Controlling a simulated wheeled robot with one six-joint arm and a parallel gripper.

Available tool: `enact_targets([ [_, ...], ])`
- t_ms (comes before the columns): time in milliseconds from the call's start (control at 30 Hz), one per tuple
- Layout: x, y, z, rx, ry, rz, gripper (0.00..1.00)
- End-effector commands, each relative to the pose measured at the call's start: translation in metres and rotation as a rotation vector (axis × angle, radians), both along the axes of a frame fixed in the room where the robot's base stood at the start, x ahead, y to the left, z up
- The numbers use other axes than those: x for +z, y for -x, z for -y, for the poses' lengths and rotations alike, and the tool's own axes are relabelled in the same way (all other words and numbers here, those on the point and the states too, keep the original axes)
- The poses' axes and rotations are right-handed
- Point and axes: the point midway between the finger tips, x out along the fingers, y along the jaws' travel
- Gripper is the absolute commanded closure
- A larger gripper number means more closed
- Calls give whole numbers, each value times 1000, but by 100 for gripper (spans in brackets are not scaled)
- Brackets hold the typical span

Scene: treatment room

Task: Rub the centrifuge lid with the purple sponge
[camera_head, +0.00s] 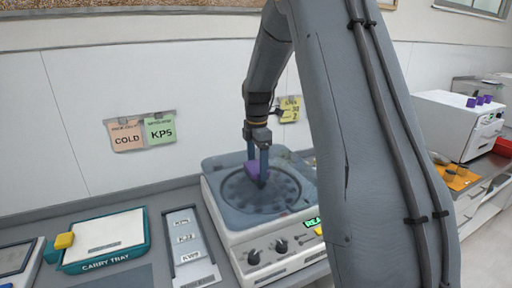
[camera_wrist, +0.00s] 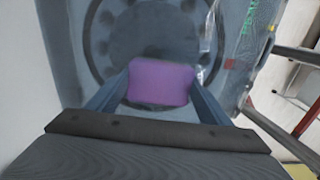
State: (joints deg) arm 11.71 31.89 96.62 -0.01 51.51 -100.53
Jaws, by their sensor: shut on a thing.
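The purple sponge (camera_head: 252,169) is between the fingers of my gripper (camera_head: 258,170), which is shut on it. In the wrist view the sponge (camera_wrist: 160,82) sits between the two fingertips (camera_wrist: 160,90). The centrifuge (camera_head: 262,205) stands on the counter, with a grey-blue, see-through lid (camera_head: 222,168) over a round rotor with several holes. The sponge is over the middle of the lid; I cannot tell whether it touches it. The lid also shows in the wrist view (camera_wrist: 150,35) behind the sponge. My arm hides the centrifuge's right side.
Notes (camera_head: 143,131) hang on the wall behind. A white box-shaped device (camera_head: 455,125) stands at the right.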

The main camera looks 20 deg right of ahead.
Motion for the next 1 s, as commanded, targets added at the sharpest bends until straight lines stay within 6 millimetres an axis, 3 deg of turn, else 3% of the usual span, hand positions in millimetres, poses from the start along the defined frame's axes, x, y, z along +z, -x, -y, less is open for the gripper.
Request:
enact_targets([
  [200,4,1,-12,-3,-1,-2,48],
  [300,26,1,-11,-3,0,1,48],
  [1000,80,0,-13,1,0,1,48],
])
